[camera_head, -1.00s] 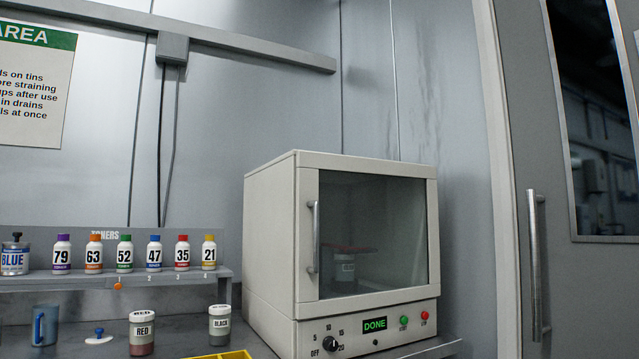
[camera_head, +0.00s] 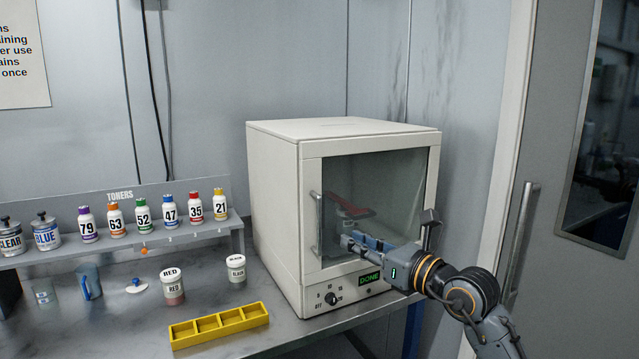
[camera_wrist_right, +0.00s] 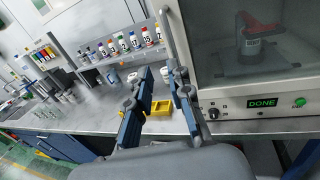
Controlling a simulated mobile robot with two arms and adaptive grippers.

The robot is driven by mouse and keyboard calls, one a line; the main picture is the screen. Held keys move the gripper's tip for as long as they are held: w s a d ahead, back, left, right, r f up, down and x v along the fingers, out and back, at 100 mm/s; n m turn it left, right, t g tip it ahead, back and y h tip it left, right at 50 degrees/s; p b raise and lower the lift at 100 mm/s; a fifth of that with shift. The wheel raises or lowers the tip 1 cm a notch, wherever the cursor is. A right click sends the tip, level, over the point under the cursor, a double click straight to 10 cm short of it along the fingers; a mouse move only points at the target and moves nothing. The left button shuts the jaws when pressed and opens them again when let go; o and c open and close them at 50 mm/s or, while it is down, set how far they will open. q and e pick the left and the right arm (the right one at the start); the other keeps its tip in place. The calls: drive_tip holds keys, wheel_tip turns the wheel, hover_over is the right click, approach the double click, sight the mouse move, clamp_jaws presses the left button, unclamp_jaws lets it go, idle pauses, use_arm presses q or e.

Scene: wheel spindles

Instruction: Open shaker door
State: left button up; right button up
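The shaker (camera_head: 272,190) is a cream box with a glass door (camera_head: 385,185) at its front, and the door is shut. The upright metal door handle (camera_head: 317,225) is on the door's left side; it also shows in the right wrist view (camera_wrist_right: 166,35). My right gripper (camera_head: 346,242) is in front of the lower door, its tips just right of the handle in the head view. In the wrist view its two fingers (camera_wrist_right: 160,68) are apart with nothing held, and the handle shows near the tips; contact is unclear. My left gripper is not in view.
Below the door are a dial (camera_head: 331,298) and a green "DONE" display (camera_head: 369,278). A can under a red clamp shows inside (camera_wrist_right: 250,48). On the bench are a yellow tray (camera_head: 220,325), RED jar (camera_head: 172,287), and BLACK jar (camera_head: 236,268). A toner shelf (camera_head: 120,245) stands left.

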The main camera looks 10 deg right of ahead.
drive_tip(key=d+r, duration=0.1)
drive_tip(key=h+p, duration=0.1)
drive_tip(key=p, duration=0.2)
approach(324, 215)
drive_tip(key=w+a+r, duration=0.2)
drive_tip(key=w+a, duration=0.1)
drive_tip(key=a, duration=0.3)
drive_tip(key=shift+w+a, duration=0.3)
drive_tip(key=shift+w, duration=0.35)
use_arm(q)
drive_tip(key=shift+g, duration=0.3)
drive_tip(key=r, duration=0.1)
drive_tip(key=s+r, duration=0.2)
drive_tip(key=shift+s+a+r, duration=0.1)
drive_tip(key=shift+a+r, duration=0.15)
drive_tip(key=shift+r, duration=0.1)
use_arm(e)
clamp_jaws()
